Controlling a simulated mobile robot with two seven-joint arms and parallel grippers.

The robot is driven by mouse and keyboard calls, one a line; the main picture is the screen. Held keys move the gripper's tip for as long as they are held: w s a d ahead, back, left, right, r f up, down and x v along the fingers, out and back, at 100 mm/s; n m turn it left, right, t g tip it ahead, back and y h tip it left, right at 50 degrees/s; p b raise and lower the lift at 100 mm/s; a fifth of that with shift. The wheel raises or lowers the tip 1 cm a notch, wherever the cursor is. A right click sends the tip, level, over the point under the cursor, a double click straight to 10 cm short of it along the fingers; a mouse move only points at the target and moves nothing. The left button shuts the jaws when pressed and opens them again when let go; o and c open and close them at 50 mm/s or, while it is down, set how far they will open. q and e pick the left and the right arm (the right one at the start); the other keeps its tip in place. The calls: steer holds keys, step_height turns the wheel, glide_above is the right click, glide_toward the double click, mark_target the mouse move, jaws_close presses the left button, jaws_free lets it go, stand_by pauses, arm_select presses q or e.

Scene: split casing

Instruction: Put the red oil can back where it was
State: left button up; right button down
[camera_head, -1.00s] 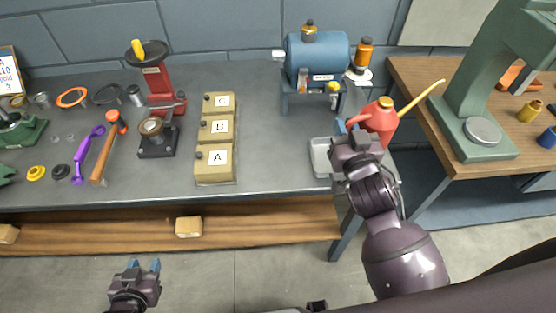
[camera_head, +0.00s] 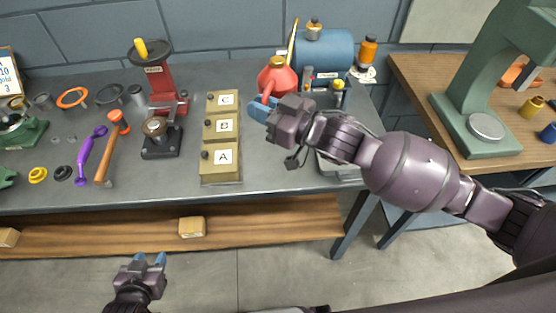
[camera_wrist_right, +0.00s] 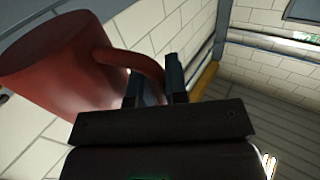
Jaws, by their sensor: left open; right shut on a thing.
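The red oil can (camera_head: 277,80) has a yellow cap and a long yellow spout, which points up and away in the head view. My right gripper (camera_head: 262,108) is shut on its handle and holds it near the boxes, in front of the blue tank. In the right wrist view the can's red body (camera_wrist_right: 60,62) is at the left, and its curved handle lies between the fingers (camera_wrist_right: 158,85). Whether the can's base touches the bench is hidden by the gripper. My left gripper (camera_head: 150,262) is open and empty, low in front of the bench.
The blue tank (camera_head: 335,52) on its stand is behind the can. Tan boxes (camera_head: 221,158) marked A, B and C stand left of it. A grey tray (camera_head: 335,170) is partly behind my right arm. A green press (camera_head: 470,90) stands on the wooden table at right.

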step_height(320, 180, down, 20)
steer(key=shift+a+b, duration=0.1)
steer(key=shift+b, duration=0.55)
steer(key=shift+f, duration=0.2)
steer(key=c, duration=1.1)
jaws_free()
steer(key=shift+r, duration=0.25)
steer(key=v, duration=1.2)
steer(key=shift+f, duration=0.1)
